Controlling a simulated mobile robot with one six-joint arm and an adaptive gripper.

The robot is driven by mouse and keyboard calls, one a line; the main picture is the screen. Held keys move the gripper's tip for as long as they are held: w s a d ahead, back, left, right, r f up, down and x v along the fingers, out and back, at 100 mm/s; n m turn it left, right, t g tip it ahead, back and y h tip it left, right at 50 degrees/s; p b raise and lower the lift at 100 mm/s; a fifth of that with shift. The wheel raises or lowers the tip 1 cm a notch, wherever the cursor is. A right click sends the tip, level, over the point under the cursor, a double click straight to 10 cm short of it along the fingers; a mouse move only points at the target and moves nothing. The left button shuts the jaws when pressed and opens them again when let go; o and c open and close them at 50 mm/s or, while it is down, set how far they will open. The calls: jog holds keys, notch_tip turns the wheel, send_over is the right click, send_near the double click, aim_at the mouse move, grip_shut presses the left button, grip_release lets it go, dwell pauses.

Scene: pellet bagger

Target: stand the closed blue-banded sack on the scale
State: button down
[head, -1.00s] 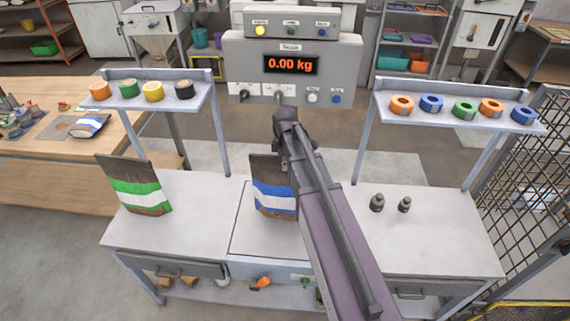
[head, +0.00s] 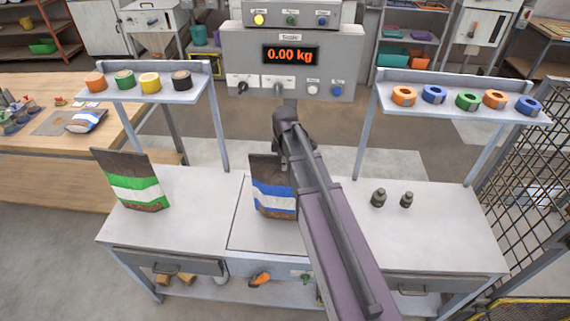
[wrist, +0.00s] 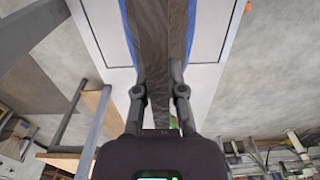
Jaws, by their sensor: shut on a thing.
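The dark brown sack with blue and white bands (head: 272,196) is upright over the flat scale plate (head: 257,236) in the middle of the bench. My arm hides its right part in the head view. My gripper (wrist: 160,92) is shut on the sack's top edge (wrist: 157,50) in the wrist view, with a finger on each side. In the head view the gripper is hidden behind my arm. The scale display (head: 291,54) reads 0.00 kg. I cannot tell whether the sack's base touches the plate.
A green-banded sack (head: 137,182) stands on the bench at left. Two small dark weights (head: 378,198) stand at right. Another blue-banded sack (head: 87,121) lies on the wooden table. A mesh fence (head: 535,180) is at far right.

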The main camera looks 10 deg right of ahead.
jog(key=shift+f+b, duration=0.45)
jog(key=c, duration=0.6)
grip_release()
jog(key=shift+c, duration=0.2)
